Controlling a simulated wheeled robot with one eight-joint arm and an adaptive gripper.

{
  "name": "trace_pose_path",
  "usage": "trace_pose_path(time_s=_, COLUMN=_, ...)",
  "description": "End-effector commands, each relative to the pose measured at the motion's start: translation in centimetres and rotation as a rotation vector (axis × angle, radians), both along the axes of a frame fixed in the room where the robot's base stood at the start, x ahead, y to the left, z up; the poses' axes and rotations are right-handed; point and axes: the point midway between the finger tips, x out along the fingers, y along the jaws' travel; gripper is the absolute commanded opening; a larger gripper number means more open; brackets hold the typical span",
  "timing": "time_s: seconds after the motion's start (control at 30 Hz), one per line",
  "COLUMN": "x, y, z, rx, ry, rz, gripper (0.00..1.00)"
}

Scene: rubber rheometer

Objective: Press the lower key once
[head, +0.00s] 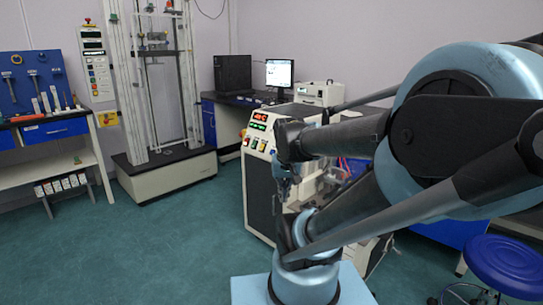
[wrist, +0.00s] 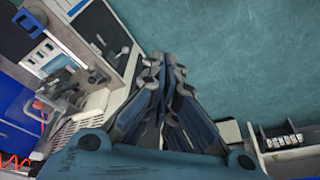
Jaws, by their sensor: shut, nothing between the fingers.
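The rheometer (head: 258,190) stands at mid-picture in the head view, a pale cabinet with a dark front. Its sloped control panel (head: 248,138) carries a red display (head: 260,117), a green display (head: 257,126) and small coloured buttons below them. The keys are too small to tell which is the lower key. My arm hides the machine's right part. My gripper (wrist: 165,62) is shut and empty in the wrist view, its fingertips together over the green floor. It appears apart from the machine at the left of that view.
A tall test frame (head: 155,80) stands at the back left, beside a workbench (head: 60,150) with tools. A desk with a monitor (head: 279,73) is behind the rheometer. A blue stool (head: 503,266) is at the lower right. The floor at front left is clear.

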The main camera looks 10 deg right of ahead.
Motion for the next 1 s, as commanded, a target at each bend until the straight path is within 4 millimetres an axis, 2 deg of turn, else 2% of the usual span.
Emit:
trace_pose_path(time_s=0.03, x=1.7, y=0.0, z=0.7, rx=0.004, ry=-0.015, rz=-0.018, gripper=0.00)
trace_pose_path(time_s=0.2, x=6.9, y=0.2, z=2.4, rx=0.022, ry=-0.070, rz=-0.085, gripper=0.00)
trace_pose_path(time_s=0.5, x=16.5, y=0.7, z=4.1, rx=0.066, ry=-0.167, rz=-0.201, gripper=0.00)
trace_pose_path(time_s=0.77, x=25.1, y=1.4, z=4.2, rx=0.115, ry=-0.250, rz=-0.295, gripper=0.00)
trace_pose_path(time_s=1.0, x=32.9, y=2.2, z=3.2, rx=0.170, ry=-0.324, rz=-0.377, gripper=0.00)
